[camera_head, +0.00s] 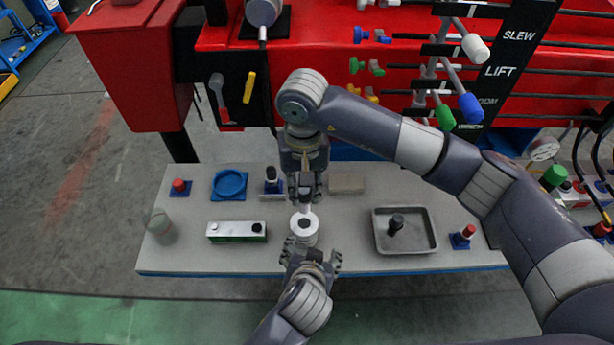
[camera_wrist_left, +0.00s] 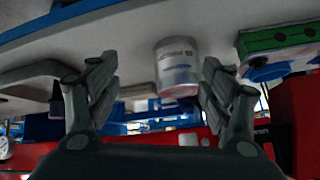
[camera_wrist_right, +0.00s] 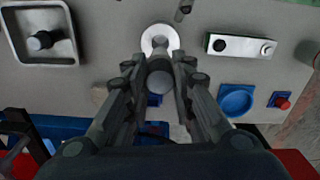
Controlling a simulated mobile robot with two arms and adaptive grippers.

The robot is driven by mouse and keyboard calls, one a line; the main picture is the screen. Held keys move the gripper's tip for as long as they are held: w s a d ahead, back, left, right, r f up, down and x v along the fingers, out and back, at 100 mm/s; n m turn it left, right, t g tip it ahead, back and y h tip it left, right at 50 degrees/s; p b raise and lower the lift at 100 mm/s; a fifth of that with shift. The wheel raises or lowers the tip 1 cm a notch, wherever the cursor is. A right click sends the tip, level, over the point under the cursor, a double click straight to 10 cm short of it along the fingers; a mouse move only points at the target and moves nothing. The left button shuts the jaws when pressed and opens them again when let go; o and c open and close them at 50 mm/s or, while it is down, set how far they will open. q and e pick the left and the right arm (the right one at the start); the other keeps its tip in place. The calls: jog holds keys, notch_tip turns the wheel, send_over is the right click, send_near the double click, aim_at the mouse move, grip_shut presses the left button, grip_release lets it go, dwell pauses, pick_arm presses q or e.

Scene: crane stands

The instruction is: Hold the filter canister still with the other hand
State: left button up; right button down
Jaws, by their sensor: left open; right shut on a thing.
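The filter canister (camera_head: 304,230) is a white cylinder with a dark central hole in its top, upright on the grey bench. It also shows in the left wrist view (camera_wrist_left: 177,68), and its ring-shaped top shows in the right wrist view (camera_wrist_right: 160,34). My left gripper (camera_head: 311,254) is open at the canister's near side, with the canister between and beyond its fingers in the wrist view. My right gripper (camera_head: 305,190) points down just behind and above the canister. It is shut on a grey cylindrical piece (camera_wrist_right: 160,80); whether this touches the canister cannot be told.
A grey tray (camera_head: 432,247) holding a dark knobbed piece stands right. A green-and-white block (camera_head: 237,231), a blue round dish (camera_head: 229,184) and a translucent cup (camera_head: 160,226) stand left. A tan block (camera_head: 346,183) lies behind. The red crane body (camera_head: 125,65) borders the back.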

aim_at(304, 240)
pick_arm(q)
jog(key=shift+w+a+f+n+g+y, duration=0.15)
jog(key=shift+w+a+f+n, duration=0.1)
jog(key=shift+w+f+n, duration=0.6)
jog(key=shift+w+a+f+n+g+y, duration=0.1)
jog(key=shift+w+a+f+n, duration=0.25)
jog(key=shift+w+f, duration=0.8)
jog(key=shift+w+a+f+n+g+y, duration=0.2)
jog(key=shift+w+f+n, duration=0.45)
jog(key=shift+w, duration=0.7)
jog(key=shift+r, duration=0.1)
jog(key=c, duration=1.1)
